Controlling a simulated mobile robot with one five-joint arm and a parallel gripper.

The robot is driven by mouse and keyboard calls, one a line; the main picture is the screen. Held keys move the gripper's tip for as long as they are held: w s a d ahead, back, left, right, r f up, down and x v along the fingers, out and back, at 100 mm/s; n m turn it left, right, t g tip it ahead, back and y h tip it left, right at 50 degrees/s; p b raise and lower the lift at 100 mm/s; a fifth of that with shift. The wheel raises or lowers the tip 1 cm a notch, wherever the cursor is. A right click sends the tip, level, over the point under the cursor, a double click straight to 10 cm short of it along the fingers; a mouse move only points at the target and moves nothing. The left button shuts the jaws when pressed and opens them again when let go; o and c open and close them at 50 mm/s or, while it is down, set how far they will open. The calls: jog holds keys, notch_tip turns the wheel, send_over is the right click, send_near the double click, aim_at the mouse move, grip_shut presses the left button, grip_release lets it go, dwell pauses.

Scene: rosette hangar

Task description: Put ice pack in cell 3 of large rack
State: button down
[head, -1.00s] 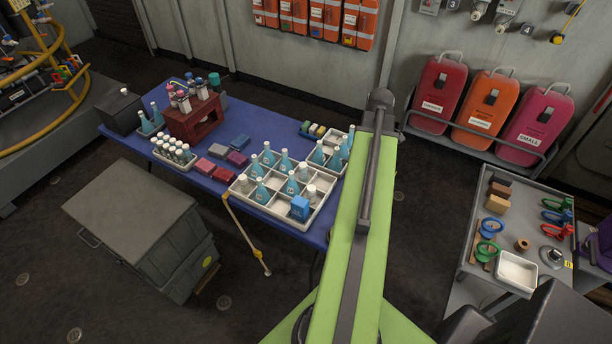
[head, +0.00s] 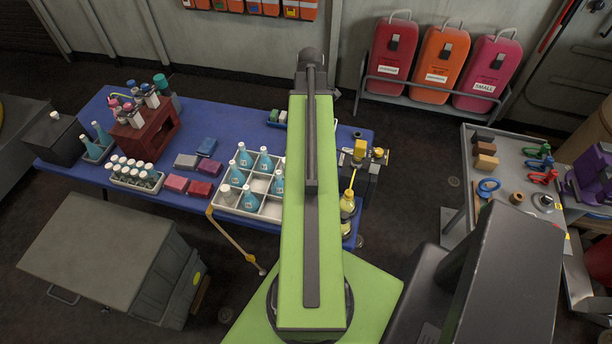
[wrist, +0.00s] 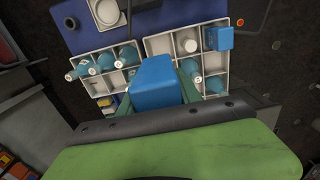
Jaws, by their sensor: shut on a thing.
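My gripper (wrist: 155,90) shows in the wrist view, shut on a plain blue block, the ice pack (wrist: 153,80). It holds the pack over the near side of the white racks; the gap below cannot be judged. The large rack (wrist: 157,46) is at the right there, with white-capped bottles and another blue box (wrist: 220,38) in a corner cell. The pack and gripper cover part of it. In the head view, the large rack (head: 266,208) holds several blue bottles on the blue table; my green arm covers its right part, and hides my gripper. No cell numbers are readable.
A smaller rack (wrist: 98,61) with bottles stands left of the large one in the wrist view.

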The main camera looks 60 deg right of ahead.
notch_tip(320, 180, down, 25)
jog(key=b, duration=2.4)
jog(key=shift+w+a+f, duration=0.1)
jog(key=shift+w+a, duration=0.05)
jog(key=shift+r, duration=0.25)
jog(key=shift+f, duration=0.25)
jog(key=c, duration=1.1)
grip_release()
jog(key=shift+r, duration=0.1)
notch_tip(320, 180, up, 12)
jog(key=p, duration=1.2)
jog(key=shift+r, duration=0.2)
